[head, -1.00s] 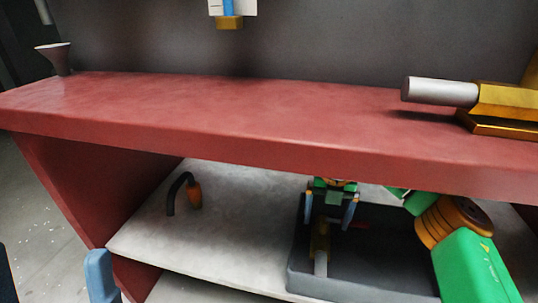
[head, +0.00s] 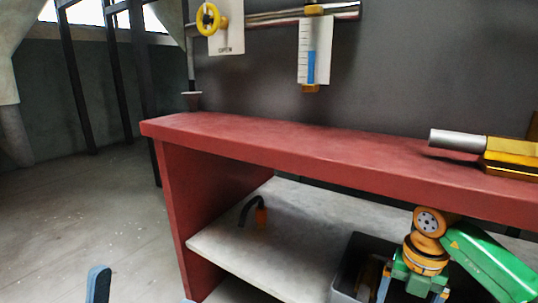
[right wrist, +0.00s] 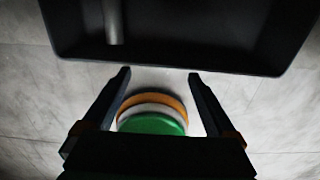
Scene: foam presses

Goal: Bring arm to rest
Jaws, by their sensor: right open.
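My right gripper (head: 376,284) is low at the right of the head view, in front of and partly over a dark tray (head: 345,268). In the right wrist view its fingers (right wrist: 159,74) are spread, with nothing seen between the tips. The tray (right wrist: 180,60) lies beyond the tips there, with a grey rod (right wrist: 113,22) in it. A round green, white and orange piece shows between the finger bases; I cannot tell what it is. My left gripper (head: 143,286) shows only as two blue fingertips apart at the bottom edge, with no object seen between them.
A red bench (head: 300,150) runs across above a grey shelf (head: 250,250). A grey-and-yellow tool (head: 470,145) lies on the bench. A yellow valve wheel (head: 208,19) and gauge (head: 314,55) hang behind. Floor at left is clear.

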